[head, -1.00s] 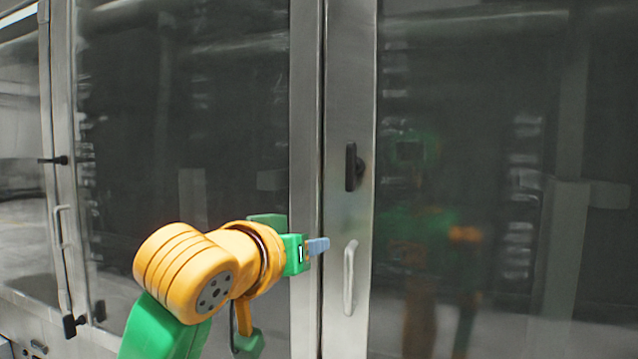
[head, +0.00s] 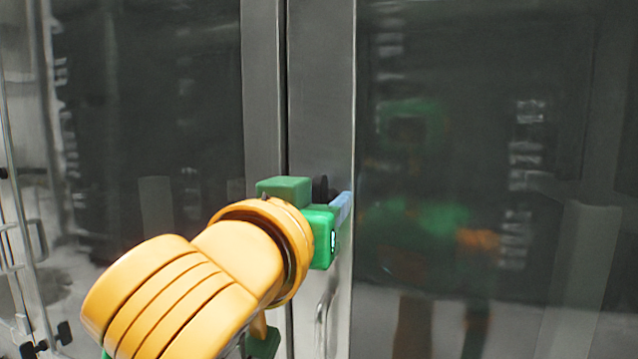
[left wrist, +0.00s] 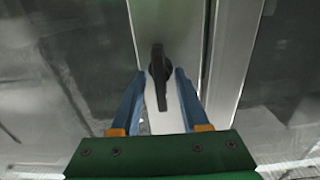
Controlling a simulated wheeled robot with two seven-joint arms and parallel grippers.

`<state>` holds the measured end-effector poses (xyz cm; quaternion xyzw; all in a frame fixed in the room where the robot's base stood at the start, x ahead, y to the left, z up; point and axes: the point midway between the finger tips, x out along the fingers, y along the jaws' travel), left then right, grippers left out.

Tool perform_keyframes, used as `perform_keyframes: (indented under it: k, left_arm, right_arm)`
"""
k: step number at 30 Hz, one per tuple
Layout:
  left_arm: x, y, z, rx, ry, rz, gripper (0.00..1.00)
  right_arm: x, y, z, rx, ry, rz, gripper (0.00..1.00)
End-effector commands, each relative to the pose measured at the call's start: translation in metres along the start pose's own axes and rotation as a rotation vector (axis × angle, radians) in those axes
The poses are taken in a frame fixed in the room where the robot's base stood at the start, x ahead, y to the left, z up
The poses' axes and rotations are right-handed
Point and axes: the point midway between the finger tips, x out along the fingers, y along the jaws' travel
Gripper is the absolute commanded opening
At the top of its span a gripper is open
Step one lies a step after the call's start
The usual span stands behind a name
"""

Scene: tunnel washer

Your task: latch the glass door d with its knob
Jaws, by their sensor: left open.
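The glass door d (head: 480,120) fills the right of the head view, with a steel frame (head: 322,90) along its left edge. Its black knob (head: 320,186) is mostly hidden behind my left gripper (head: 338,200) in the head view. In the left wrist view the knob (left wrist: 159,75) stands upright, its long axis along the frame. My left gripper (left wrist: 160,95) is open there, one blue finger on each side of the knob's lower part. I cannot tell whether the fingers touch it. My right gripper is not in view.
A steel pull handle (head: 324,320) sits on the frame below the knob, partly hidden by my arm. Another glass door (head: 150,110) is to the left, with a narrow gap between the frames. Black knobs (head: 65,335) show at the far lower left.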

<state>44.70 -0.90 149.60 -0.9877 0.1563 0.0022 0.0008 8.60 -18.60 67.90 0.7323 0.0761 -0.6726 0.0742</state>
Motion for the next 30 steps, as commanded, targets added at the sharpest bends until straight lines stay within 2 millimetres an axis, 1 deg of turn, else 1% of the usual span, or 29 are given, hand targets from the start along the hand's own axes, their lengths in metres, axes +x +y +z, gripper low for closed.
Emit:
perform_keyframes:
  k: [6, 8, 9, 11, 12, 22, 26, 30]
  left_arm:
    - [0.0006, 0.0000, 0.0009, 0.000, 0.000, 0.000, 0.45]
    - [0.0006, -0.0001, 0.0009, 0.000, 0.000, 0.000, 0.29]
    - [0.0005, -0.0001, 0.0008, 0.000, 0.000, 0.000, 0.18]
    - [0.0005, -0.0001, 0.0008, 0.000, 0.000, 0.000, 0.02]
    - [0.0005, -0.0001, 0.0008, 0.000, 0.000, 0.000, 0.00]
    - [0.0003, 0.0001, 0.0008, 0.026, 0.001, 0.000, 0.00]
    - [0.0003, 0.0005, 0.0012, 0.081, 0.001, -0.001, 0.00]
    - [0.0003, 0.0011, 0.0016, 0.179, 0.002, -0.002, 0.00]
  right_arm:
    - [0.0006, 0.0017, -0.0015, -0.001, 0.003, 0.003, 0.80]
    - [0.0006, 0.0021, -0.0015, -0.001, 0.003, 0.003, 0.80]
    - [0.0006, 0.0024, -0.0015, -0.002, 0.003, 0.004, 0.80]
    - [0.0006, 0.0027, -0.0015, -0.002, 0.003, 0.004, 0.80]
    - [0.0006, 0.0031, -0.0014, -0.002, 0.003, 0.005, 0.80]
    - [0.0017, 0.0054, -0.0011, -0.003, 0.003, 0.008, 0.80]
    - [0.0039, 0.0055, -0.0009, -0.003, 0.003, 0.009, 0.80]
    - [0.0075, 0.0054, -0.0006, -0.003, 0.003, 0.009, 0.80]
